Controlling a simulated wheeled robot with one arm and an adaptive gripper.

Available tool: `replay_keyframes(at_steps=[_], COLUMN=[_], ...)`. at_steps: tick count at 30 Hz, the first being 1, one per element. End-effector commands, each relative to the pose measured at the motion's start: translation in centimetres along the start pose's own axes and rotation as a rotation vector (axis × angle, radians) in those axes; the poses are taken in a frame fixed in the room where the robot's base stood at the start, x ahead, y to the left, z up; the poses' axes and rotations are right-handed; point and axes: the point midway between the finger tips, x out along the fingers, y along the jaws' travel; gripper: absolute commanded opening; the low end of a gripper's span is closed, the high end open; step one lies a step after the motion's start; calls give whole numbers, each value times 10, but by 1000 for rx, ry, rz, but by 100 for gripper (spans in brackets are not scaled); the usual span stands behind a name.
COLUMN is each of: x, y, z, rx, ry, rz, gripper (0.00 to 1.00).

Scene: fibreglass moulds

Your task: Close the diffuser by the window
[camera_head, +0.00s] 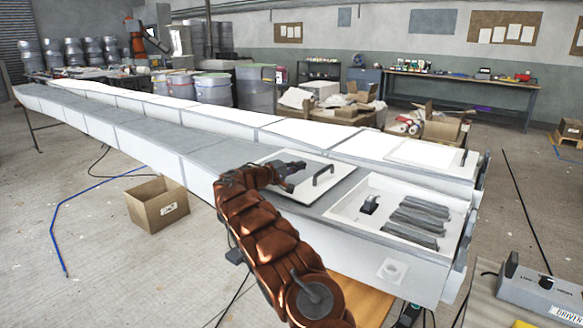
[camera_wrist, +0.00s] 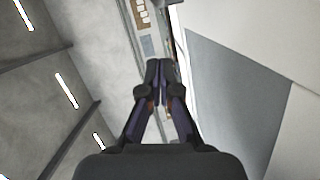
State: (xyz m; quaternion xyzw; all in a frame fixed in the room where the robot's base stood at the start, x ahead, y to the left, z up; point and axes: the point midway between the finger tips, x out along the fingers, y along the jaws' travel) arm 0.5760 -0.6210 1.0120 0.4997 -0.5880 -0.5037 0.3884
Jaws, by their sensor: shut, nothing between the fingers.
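The long white-and-grey mould (camera_head: 150,143) nearest me has an open compartment (camera_head: 450,236) at its near right end. Inside lie several grey bars (camera_head: 418,222) and a small dark fitting (camera_head: 369,204). A white lid panel (camera_head: 305,196) with a black bar handle (camera_head: 323,174) lies just left of the opening. My gripper (camera_head: 300,164) is over the lid, left of the handle, apparently apart from it. In the wrist view my gripper (camera_wrist: 158,68) is shut and empty. I cannot tell which part is the named diffuser.
A second long mould (camera_head: 300,142) runs behind, with a white panel (camera_head: 425,153) covering its right end. A cardboard box (camera_head: 157,204) stands on the floor at left. A grey control box (camera_head: 540,291) sits on a table at lower right. Drums (camera_head: 212,89) stand behind.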

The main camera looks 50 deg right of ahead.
Motion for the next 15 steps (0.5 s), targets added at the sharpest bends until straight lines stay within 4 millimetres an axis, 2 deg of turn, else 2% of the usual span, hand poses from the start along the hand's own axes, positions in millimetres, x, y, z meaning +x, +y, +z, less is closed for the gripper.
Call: replay_keyframes(at_steps=[9,15], x=[27,30], y=[-1,0], z=[1,6], rx=[-2,-4], ry=[-2,3], rz=[-2,0], gripper=[0,0])
